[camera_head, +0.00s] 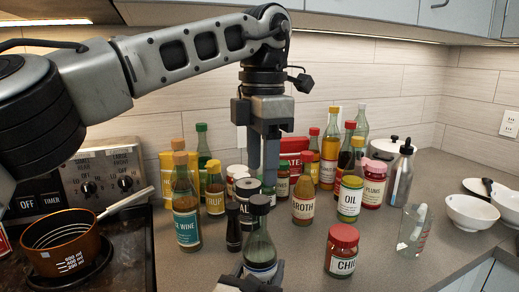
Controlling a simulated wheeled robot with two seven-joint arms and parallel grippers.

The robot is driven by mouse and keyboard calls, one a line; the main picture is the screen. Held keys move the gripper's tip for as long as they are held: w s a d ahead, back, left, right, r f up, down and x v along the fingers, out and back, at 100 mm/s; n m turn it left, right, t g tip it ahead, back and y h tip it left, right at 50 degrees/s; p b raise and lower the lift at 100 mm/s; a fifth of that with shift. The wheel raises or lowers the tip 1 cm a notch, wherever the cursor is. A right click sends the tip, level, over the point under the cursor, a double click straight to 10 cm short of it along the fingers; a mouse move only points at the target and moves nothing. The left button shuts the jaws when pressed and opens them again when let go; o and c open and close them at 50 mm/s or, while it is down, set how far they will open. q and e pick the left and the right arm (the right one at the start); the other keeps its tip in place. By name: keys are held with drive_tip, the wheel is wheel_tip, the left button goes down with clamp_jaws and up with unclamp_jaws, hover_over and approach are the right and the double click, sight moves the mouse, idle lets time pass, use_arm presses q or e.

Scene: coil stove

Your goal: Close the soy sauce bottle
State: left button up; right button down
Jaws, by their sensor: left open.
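The soy sauce bottle (261,248) is a dark green glass bottle with a pale label, upright at the bottom centre. Its dark cap (259,204) is on or at its neck; I cannot tell whether it is seated. My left gripper (263,180) points straight down with its two fingers apart, empty, and its tips close above the cap. My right gripper (250,279) comes in from the bottom edge and has its fingers around the lower part of the bottle. The bottle's base is hidden by it.
A glass measuring cup (412,232) and white bowls (470,214) stand further right. A copper pot (66,246) sits on the stove.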

sight(259, 199)
use_arm(q)
drive_tip(key=n, duration=0.4)
drive_tip(key=shift+r+n, duration=0.4)
use_arm(e)
drive_tip(key=shift+f, duration=0.1)
use_arm(q)
drive_tip(key=n, duration=0.4)
drive_tip(key=shift+w+a+r, duration=0.15)
drive_tip(key=shift+r, duration=0.25)
drive_tip(key=shift+f, duration=4.05)
drive_tip(key=c, duration=1)
